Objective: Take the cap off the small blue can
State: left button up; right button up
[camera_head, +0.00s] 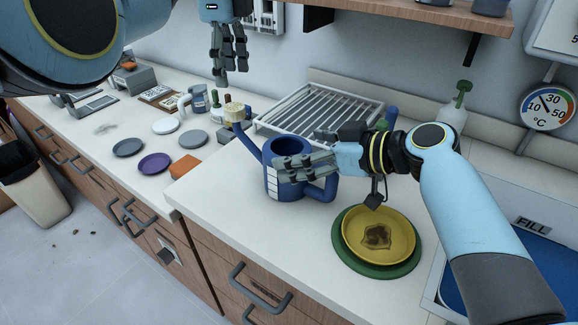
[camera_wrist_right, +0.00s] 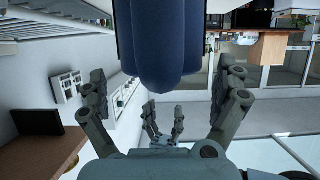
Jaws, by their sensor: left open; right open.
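The small blue can (camera_head: 286,147) is a blue watering can with a white-marked side, upright on the counter. Its spout rises to the left and ends in a pale yellow cap (camera_head: 234,112). My right gripper (camera_head: 281,170) is open at the front of the can's body; its fingers hide part of it. In the right wrist view, a rounded dark blue part of the can (camera_wrist_right: 165,50) lies between the spread fingers; I cannot tell whether they touch it. My left gripper (camera_head: 230,80) is open and empty, hanging in the air above and behind the cap.
A wire rack (camera_head: 318,105) stands behind the can. A yellow dish (camera_head: 378,250) with a brown patch sits on a green saucer (camera_head: 350,262) at right. Several small discs, an orange block (camera_head: 184,166) and a grey-blue mug (camera_head: 199,100) lie left. The counter's front is clear.

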aim_at(234, 106)
pick_arm(q)
jog(key=shift+s+r, duration=0.1)
jog(key=shift+s, duration=0.05)
pick_arm(e)
jog(key=shift+w+a+f, duration=0.15)
jog(key=shift+a, duration=0.35)
jog(key=shift+w+f, duration=0.1)
jog(key=shift+w, duration=0.05)
jog(key=c, duration=2)
grip_shut()
pick_arm(q)
jog(key=m, duration=0.3)
jog(key=shift+m, duration=0.3)
jog(key=shift+f+m, duration=0.2)
jog(key=shift+m, duration=0.2)
notch_tip(234, 106, down, 8)
jog(key=shift+r, duration=0.15)
